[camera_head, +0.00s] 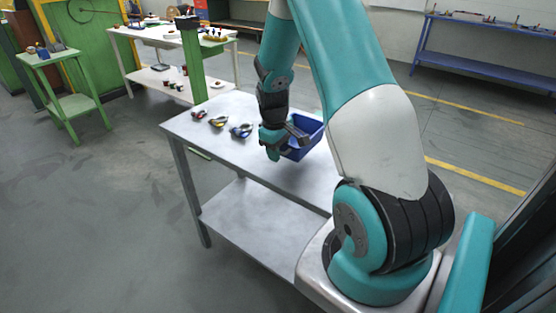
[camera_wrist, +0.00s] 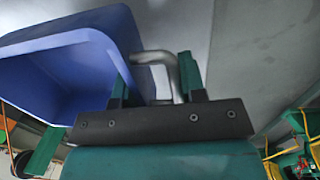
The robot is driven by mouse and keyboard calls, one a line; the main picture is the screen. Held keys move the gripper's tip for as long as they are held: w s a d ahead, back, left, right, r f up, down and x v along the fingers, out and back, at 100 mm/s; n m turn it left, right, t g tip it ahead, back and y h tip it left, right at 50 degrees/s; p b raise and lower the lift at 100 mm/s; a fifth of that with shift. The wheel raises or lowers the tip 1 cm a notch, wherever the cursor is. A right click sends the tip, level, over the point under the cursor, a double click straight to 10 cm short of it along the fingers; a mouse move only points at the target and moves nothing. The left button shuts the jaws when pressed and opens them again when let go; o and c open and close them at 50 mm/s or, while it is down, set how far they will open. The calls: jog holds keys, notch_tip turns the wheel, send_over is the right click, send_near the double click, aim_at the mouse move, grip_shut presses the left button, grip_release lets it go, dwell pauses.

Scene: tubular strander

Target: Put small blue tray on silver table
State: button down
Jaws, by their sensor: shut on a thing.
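The small blue tray (camera_head: 308,137) is at the right part of the silver table (camera_head: 217,148), over its top. I cannot tell whether it touches the surface. In the wrist view the tray (camera_wrist: 75,85) fills the upper left, its open side showing. My gripper (camera_head: 293,135) is at the tray's near left side.
Several pliers-like tools (camera_head: 219,121) lie on the left half of the silver table. A green post (camera_head: 193,65) stands behind it. A white table (camera_head: 140,75), a green stand (camera_head: 70,100) and a blue bench (camera_head: 480,65) stand further back. The floor to the left is clear.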

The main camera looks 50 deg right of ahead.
aim_at(279, 170)
jog(key=shift+f, duration=2)
jog(key=shift+f, duration=0.15)
jog(key=c, duration=0.7)
grip_release()
